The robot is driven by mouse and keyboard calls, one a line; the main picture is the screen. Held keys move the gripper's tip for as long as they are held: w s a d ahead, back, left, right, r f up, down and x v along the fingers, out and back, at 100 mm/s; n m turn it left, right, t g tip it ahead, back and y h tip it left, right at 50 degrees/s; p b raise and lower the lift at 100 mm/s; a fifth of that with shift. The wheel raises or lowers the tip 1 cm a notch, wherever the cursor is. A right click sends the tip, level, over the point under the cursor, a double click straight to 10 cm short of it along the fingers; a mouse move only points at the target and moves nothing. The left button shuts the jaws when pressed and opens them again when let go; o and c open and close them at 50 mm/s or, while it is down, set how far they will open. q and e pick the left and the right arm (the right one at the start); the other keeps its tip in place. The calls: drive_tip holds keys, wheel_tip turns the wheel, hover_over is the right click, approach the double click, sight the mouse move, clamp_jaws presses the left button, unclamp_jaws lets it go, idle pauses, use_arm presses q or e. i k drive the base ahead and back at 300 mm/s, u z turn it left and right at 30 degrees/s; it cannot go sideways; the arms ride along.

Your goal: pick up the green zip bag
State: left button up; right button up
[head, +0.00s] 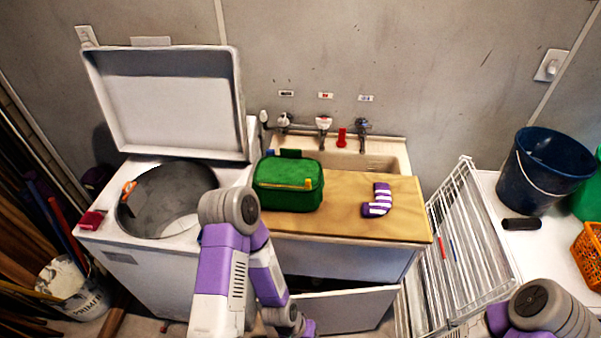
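The green zip bag (288,185) stands on the wooden board (338,215) over the sink, towards the board's left end. It has a yellow-orange zip pull on its front right. My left arm bends in front of the washing machine, left of and below the bag, and its forearm points down to the bottom edge. Its gripper does not show. My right arm shows only in part at the bottom right corner, and its gripper is outside the picture. Nothing is seen touching the bag.
A striped purple sock (378,200) lies on the board, right of the bag. The washing machine (122,250) has its lid up at left. Taps (323,124) stand behind. A white wire rack (460,255) is at right, beside a blue bucket (541,175). A lower door (345,308) hangs open.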

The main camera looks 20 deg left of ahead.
sight(279, 182)
drive_tip(key=i, duration=0.35)
drive_tip(key=u, duration=0.85)
